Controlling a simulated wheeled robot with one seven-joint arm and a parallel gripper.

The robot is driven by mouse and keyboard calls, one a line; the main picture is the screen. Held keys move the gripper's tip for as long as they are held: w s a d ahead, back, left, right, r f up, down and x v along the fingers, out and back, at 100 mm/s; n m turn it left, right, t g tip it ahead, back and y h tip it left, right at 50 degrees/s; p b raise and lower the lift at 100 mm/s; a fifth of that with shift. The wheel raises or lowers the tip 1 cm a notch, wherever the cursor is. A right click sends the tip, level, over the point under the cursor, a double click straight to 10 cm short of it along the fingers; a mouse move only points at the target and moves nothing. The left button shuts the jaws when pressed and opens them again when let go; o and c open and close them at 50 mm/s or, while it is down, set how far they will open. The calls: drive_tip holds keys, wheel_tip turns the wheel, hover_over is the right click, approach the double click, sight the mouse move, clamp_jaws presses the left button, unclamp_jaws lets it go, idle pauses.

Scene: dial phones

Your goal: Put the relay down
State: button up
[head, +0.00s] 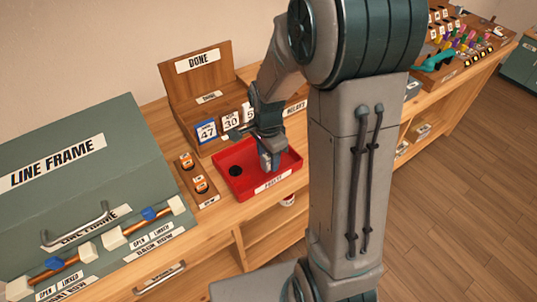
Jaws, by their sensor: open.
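My gripper (268,152) points down over the right part of a red tray (228,190), with its tip low inside the rim. My gripper is open. A small black round thing (236,171) lies on the tray floor, left of my gripper and apart from it. I cannot tell whether it is a relay. Two small orange and black parts, (186,160) and (200,184), stand in a wooden holder left of the tray; they may be relays. Whatever is directly under my gripper is hidden.
A wooden rack (197,90) marked DONE stands behind the tray, with number cards such as 47 (206,131) and 30. A green LINE FRAME cabinet (70,165) with handles fills the left. Colourful plugs and a teal handset (437,61) sit far right. My arm hides the bench's middle right.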

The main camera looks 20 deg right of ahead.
wheel_tip(320, 180, up, 12)
drive_tip(key=s+r+n+t, duration=0.2)
drive_tip(key=s+r+n, duration=0.1)
drive_tip(key=s+n, duration=1)
drive_tip(key=shift+s+n+t, duration=0.35)
drive_tip(key=shift+n+t, duration=0.05)
drive_tip(key=shift+n, duration=0.2)
drive_tip(key=shift+d, duration=0.1)
idle(1.4)
drive_tip(key=c, duration=0.3)
